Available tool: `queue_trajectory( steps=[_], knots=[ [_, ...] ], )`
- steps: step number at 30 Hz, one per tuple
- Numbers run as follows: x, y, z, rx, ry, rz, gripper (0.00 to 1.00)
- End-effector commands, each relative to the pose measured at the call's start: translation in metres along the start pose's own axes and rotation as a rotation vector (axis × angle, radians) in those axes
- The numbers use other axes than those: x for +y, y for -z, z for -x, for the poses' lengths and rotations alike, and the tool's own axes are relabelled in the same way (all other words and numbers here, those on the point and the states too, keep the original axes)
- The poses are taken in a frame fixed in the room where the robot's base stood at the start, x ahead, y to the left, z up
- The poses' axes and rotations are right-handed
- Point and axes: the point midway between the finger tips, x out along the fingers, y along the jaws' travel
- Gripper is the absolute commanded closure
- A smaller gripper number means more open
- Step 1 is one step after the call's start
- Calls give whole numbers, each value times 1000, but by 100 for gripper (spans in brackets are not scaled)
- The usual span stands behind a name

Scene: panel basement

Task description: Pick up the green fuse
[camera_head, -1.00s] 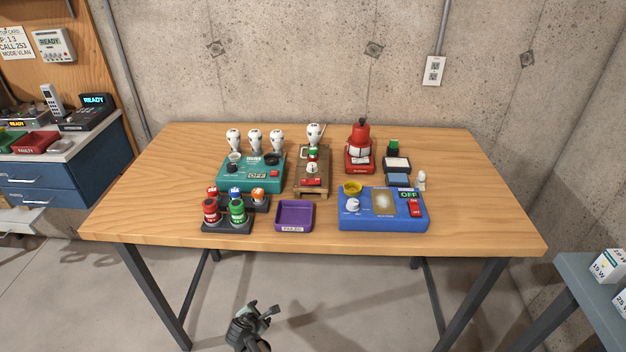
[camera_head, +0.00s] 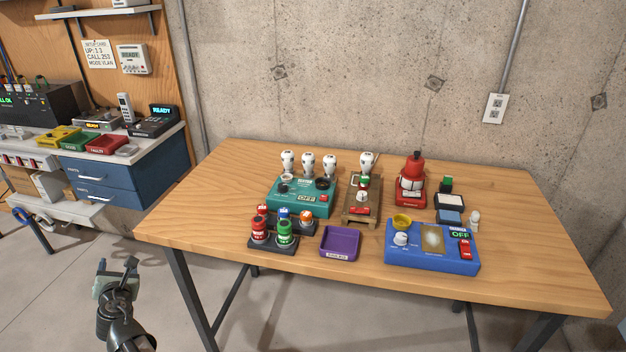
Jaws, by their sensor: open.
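The green fuse (camera_head: 284,233) stands upright in the front row of a dark fuse rack (camera_head: 272,249) at the table's front left. A red fuse (camera_head: 259,229) stands just left of it. Blue, red and orange-topped fuses are in the row behind. My gripper (camera_head: 117,268) is open and empty. It is in front of the table's left end, well left of the rack and apart from it.
On the wooden table (camera_head: 190,229), a purple tray (camera_head: 340,243) sits right of the rack. A teal tester (camera_head: 300,196) stands behind the rack, a blue tester (camera_head: 420,256) right of the tray. The table's left end is clear.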

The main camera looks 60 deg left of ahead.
Motion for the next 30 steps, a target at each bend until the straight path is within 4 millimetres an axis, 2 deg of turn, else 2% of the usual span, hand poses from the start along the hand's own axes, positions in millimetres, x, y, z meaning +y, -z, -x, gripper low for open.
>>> queue_trajectory(
  steps=[1, 6, 10, 14, 17, 20, 25, 30],
  knots=[
    [24, -20, 4, -21, -40, 11, 36],
    [78, -77, 17, -80, -134, 35, 36],
    [101, -119, 22, -121, -164, 24, 36],
    [102, -167, 17, -161, -142, -33, 36],
    [76, -214, 2, -192, -65, -139, 36],
    [35, -250, -15, -213, 37, -264, 36],
    [-58, -306, -41, -250, 251, -517, 36],
    [-160, -354, -52, -291, 482, -792, 36]
  ],
)
